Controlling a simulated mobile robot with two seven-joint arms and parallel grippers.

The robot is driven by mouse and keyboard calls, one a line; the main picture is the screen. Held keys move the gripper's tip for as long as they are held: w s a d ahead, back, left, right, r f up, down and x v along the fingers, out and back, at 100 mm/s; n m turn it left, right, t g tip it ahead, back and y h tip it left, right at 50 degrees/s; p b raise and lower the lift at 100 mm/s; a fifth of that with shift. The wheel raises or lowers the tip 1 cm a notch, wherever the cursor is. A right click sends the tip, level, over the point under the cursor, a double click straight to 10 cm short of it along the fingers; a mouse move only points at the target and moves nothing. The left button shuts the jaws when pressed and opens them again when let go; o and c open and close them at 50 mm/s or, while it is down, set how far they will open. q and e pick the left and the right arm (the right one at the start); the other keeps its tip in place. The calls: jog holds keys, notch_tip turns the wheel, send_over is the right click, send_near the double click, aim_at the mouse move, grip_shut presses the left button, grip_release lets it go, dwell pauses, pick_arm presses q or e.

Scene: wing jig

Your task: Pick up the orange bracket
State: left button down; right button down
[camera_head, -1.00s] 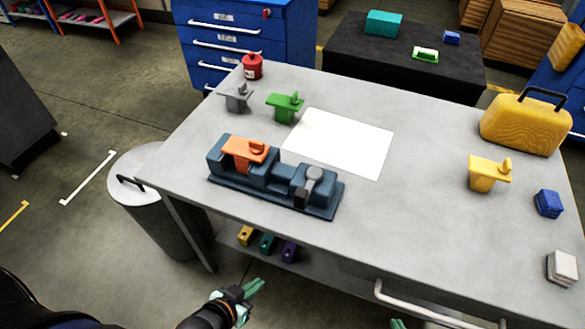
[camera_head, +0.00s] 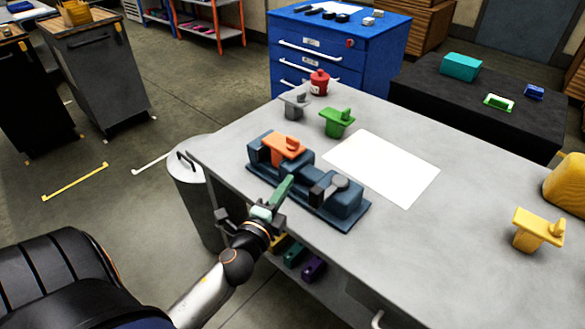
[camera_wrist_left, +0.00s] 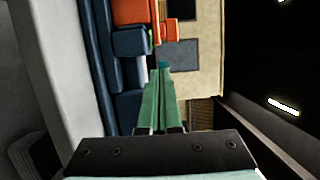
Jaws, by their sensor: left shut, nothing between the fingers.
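The orange bracket (camera_head: 284,146) sits on the left part of the dark blue jig (camera_head: 330,205) on the grey table. In the left wrist view the orange bracket (camera_wrist_left: 135,12) shows at the top, partly cut off by the frame edge, with the blue jig (camera_wrist_left: 100,70) below and left of it. My left gripper (camera_head: 284,186) is at the near edge of the jig, in front of and apart from the bracket. Its green fingers (camera_wrist_left: 160,90) are together with nothing between them. My right gripper is not in view.
A grey bracket (camera_head: 294,105), a green bracket (camera_head: 337,122) and a red canister (camera_head: 319,82) stand behind the jig. A white sheet (camera_head: 383,167) lies right of it; a yellow bracket (camera_head: 537,229) stands farther right. A grey bin (camera_head: 190,185) stands beside the table.

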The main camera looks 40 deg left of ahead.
aim_at(293, 159)
pick_arm(q)
jog(key=p+x, duration=0.1)
jog(key=x, duration=0.7)
jog(key=shift+w+a, duration=0.15)
jog(key=shift+w, duration=0.45)
jog(key=shift+a, duration=1.2)
jog(key=shift+s, duration=0.1)
